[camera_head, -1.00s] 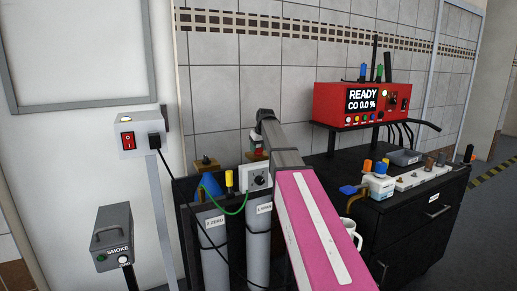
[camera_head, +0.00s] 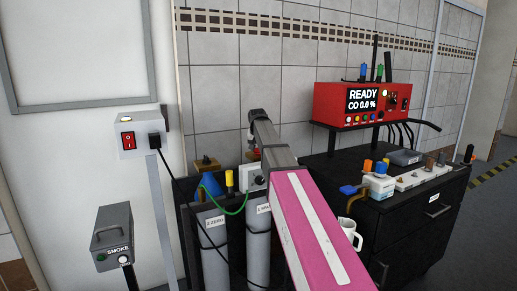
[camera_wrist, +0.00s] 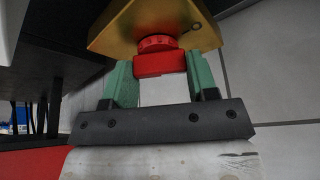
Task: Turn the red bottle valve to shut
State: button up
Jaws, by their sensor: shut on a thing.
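In the wrist view the red valve handle (camera_wrist: 160,64) is a small red bar below a round red knob, on a gold-coloured valve body (camera_wrist: 155,22). My gripper (camera_wrist: 159,61) has its green fingers on either side of the red bar, shut on it. In the head view two grey bottles stand side by side, the left bottle (camera_head: 214,262) labelled ZERO and the right bottle (camera_head: 258,262) partly behind my pink arm. My gripper is mostly hidden there behind my arm, above the right bottle. The valve's turn angle cannot be told.
A red analyser (camera_head: 350,104) reading READY, CO 0.0 % sits on a wall shelf. A black cabinet (camera_head: 420,225) with small devices stands right. A white mug (camera_head: 349,232) is close to my arm.

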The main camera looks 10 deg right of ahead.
jog(key=m+h, duration=0.1)
jog(key=m, duration=0.2)
jog(key=m+g+h, duration=0.1)
jog(key=m, duration=0.2)
jog(key=shift+w+a+m, duration=0.1)
jog(key=shift+m, duration=0.2)
jog(key=m+g, duration=0.1)
jog(key=m, duration=0.1)
jog(key=m+h, duration=0.1)
jog(key=m, duration=0.2)
jog(key=shift+g, duration=0.4)
jog(key=o, duration=0.9)
jog(key=v, duration=1.1)
jog(key=shift+a+f, duration=0.15)
